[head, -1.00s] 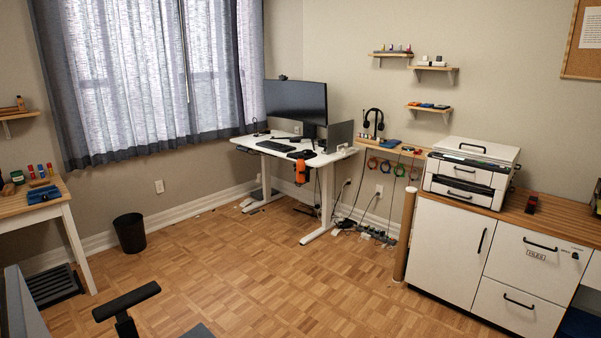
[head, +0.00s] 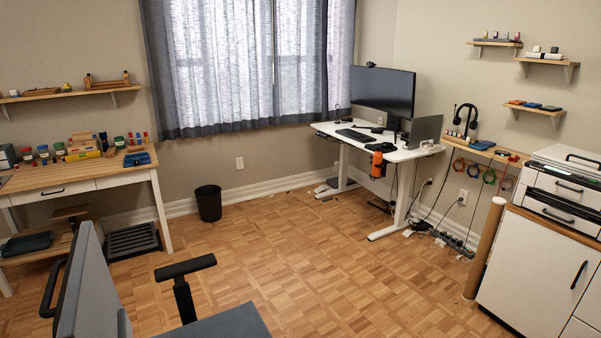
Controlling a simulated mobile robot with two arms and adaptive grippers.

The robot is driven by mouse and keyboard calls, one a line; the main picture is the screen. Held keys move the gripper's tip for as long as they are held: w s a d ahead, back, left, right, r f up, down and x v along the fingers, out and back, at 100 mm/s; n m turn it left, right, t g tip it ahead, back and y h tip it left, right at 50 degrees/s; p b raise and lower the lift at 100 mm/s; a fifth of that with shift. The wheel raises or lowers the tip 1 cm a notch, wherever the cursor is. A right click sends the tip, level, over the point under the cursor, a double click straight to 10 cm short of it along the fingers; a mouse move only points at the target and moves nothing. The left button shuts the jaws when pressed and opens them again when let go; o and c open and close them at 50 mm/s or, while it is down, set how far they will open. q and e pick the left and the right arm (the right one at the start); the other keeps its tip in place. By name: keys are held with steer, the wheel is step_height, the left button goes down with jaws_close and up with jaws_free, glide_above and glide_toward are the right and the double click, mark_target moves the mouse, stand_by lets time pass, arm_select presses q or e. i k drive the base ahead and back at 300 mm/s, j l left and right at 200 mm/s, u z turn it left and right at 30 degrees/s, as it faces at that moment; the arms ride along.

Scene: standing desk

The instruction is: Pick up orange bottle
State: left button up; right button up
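An orange object (head: 377,164) is at the front edge of the white standing desk (head: 345,137), reaching below the desktop. It is small in view, and I cannot tell whether it is a bottle or how it is held there. No other clear orange bottle shows. Neither of my grippers is in the head view.
A grey office chair (head: 225,322) with black armrests stands close in front. A wooden workbench (head: 82,178) is at left, a black bin (head: 208,203) by the wall. A white cabinet (head: 530,275) carries a printer at right.

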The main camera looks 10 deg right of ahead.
mark_target(378, 157)
steer(key=i+l+u, duration=0.1)
steer(key=l, duration=0.3)
steer(key=i+l, duration=0.2)
steer(key=l, duration=0.2)
steer(key=i+l+u, duration=0.15)
steer(key=l, duration=0.25)
steer(key=i+l, duration=0.1)
steer(key=l, duration=0.35)
steer(key=i+l+u, duration=0.15)
steer(key=l, duration=0.25)
steer(key=l+u, duration=0.1)
steer(key=l, duration=0.35)
steer(key=i, duration=0.05)
